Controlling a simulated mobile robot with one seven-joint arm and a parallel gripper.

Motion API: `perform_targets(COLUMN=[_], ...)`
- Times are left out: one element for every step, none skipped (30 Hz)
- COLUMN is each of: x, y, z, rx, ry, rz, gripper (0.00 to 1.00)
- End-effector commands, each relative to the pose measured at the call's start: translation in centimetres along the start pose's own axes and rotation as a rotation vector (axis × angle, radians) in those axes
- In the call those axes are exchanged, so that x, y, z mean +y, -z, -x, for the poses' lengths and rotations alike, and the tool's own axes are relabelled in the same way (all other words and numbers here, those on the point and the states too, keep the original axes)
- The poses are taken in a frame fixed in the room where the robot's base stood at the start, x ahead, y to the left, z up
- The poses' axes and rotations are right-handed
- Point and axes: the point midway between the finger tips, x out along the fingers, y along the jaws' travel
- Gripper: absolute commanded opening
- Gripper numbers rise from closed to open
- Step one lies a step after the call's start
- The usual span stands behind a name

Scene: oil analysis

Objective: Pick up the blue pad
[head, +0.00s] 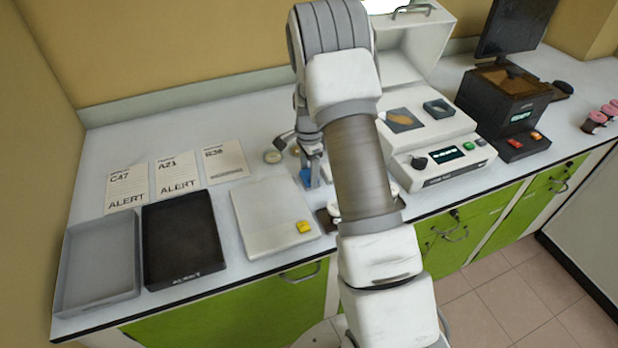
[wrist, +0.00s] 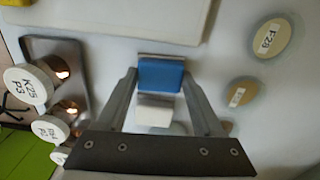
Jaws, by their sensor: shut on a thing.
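The blue pad (wrist: 161,74) sits between the fingertips of my gripper (wrist: 160,82) in the wrist view, with a finger against each side. A small white block (wrist: 154,112) lies just below it in that picture, also between the fingers. In the head view, my gripper (head: 311,172) is low over the counter, and a bit of the blue pad (head: 306,178) shows at it. My arm hides part of that area. I cannot tell whether the pad is clear of the counter.
A black tray (head: 183,240) and grey tray (head: 98,265) lie further left. A white analyser (head: 440,160) stands right. Labelled vials (wrist: 28,84) and round discs (wrist: 272,40) flank my gripper.

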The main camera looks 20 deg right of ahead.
Motion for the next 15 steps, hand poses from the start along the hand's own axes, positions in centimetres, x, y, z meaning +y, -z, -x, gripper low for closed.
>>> perform_targets(x=[0.0, 0.0, 0.0, 0.0, 0.0, 0.0, 0.0, 0.0, 0.0, -0.1, -0.1, -0.1, -0.1, -0.1, -0.1], y=[0.0, 0.0, 0.0, 0.0, 0.0, 0.0, 0.0, 0.0, 0.0, 0.0, 0.0, 0.0, 0.1, 0.1, 0.0], z=[0.0, 0.0, 0.1, 0.1, 0.2, 0.3, 0.5, 0.7, 1.0, 1.3, 1.7, 2.3, 2.9, 3.5, 4.4], rx=[0.000, 0.000, 0.000, 0.000, 0.000, 0.000, 0.000, 0.000, 0.000, 0.001, 0.001, 0.001, 0.001, 0.002, 0.001], ry=[0.000, 0.000, 0.000, 0.001, 0.001, 0.001, 0.001, 0.001, 0.001, 0.002, 0.003, 0.004, 0.004, 0.004, 0.005], rz=[0.000, 0.000, 0.000, 0.000, 0.000, 0.000, 0.000, 0.000, 0.000, 0.000, 0.000, 0.000, 0.000, 0.000, 0.000], gripper=[0.15, 0.15, 0.15, 0.15, 0.15, 0.15, 0.15, 0.15, 0.15, 0.15, 0.15, 0.15, 0.15, 0.15, 0.15])
